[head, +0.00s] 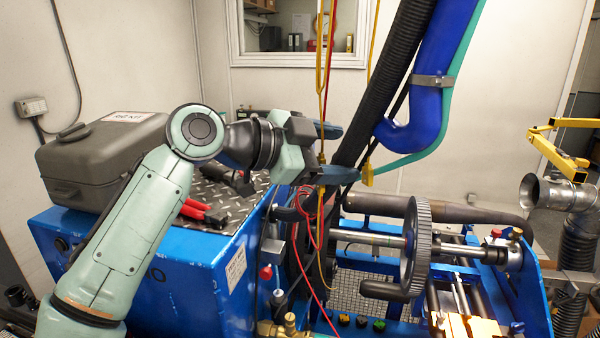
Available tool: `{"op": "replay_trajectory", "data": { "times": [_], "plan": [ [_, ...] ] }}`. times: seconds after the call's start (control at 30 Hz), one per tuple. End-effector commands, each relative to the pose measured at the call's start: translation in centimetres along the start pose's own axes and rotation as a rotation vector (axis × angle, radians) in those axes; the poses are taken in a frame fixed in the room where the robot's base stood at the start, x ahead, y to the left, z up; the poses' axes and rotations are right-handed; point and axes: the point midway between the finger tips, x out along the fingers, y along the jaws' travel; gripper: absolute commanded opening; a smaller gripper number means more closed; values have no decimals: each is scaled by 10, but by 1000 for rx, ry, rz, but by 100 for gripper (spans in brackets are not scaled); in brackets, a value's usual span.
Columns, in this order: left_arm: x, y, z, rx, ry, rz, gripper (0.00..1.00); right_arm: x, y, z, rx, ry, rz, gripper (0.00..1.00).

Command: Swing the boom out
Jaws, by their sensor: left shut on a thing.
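My left gripper (343,152) reaches in from the left, its dark blue fingers above and below the lower part of a black ribbed hose (398,62). It appears shut on this hose, though the contact is partly hidden by thin cables. The hose slants down from the top edge beside a thick blue pipe (428,75) with a metal clamp. Yellow and red cables (325,70) hang close to the fingers. No overhead boom shows clearly; whatever carries the hoses is above the picture. A yellow jointed arm (550,152) stands at the right edge. My right gripper is not in view.
A blue engine stand (185,265) with a grey case (100,155) and red-handled tools (205,212) lies below my arm. A toothed wheel (417,247) on a shaft stands at centre right. A metal exhaust funnel (548,192) is at the right. A window (296,60) is behind.

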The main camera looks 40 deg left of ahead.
Motion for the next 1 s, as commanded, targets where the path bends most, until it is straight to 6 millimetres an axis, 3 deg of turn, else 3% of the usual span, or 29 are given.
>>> {"op": "replay_trajectory", "data": {
  "times": [0.1,1.0],
  "plan": [
    [-14,-1,-4,-2,16,-22,59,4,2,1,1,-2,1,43],
    [-65,33,-7,0,7,-8,59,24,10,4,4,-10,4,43]
  ]
}}
